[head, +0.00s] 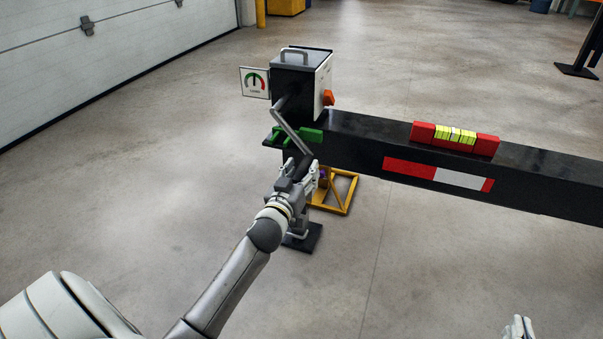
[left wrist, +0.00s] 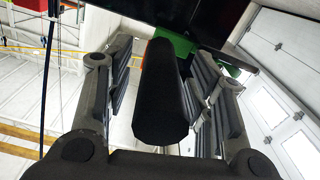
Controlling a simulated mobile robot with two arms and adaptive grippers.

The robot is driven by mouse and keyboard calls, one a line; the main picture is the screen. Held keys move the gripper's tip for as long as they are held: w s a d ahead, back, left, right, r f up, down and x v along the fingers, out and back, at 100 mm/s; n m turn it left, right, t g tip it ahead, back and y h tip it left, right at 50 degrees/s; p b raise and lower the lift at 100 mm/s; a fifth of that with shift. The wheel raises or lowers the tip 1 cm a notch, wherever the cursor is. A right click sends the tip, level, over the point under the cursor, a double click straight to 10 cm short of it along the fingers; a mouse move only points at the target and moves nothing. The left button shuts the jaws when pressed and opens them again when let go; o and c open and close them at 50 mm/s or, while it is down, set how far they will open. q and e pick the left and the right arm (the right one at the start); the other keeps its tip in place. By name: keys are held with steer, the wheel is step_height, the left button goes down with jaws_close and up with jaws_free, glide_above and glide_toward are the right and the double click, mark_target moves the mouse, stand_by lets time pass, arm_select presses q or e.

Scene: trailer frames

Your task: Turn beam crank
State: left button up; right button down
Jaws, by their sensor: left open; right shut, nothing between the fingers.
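The beam crank (head: 291,130) is a grey bent metal arm that comes out of a black box (head: 297,73) on the end of a black beam (head: 360,134). Its black cylindrical handle (left wrist: 161,95) shows in the left wrist view, lying between the fingers of my left gripper (left wrist: 160,100). Gaps show on both sides of the handle, so the fingers are open around it. In the head view my left gripper (head: 303,168) is at the crank's lower end and hides most of the handle. My right gripper (head: 518,328) is shut and empty at the bottom right, partly cut off.
A gauge sign (head: 255,82) stands left of the box. A red spirit level with yellow vials (head: 454,138) lies on the beam. Green pieces (head: 311,135) sit at the beam's end. A yellow frame (head: 344,190) stands on the floor below. The floor to the left is clear.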

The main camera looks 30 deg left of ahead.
arm_select(q)
steer(key=shift+c, duration=0.3)
jaws_close()
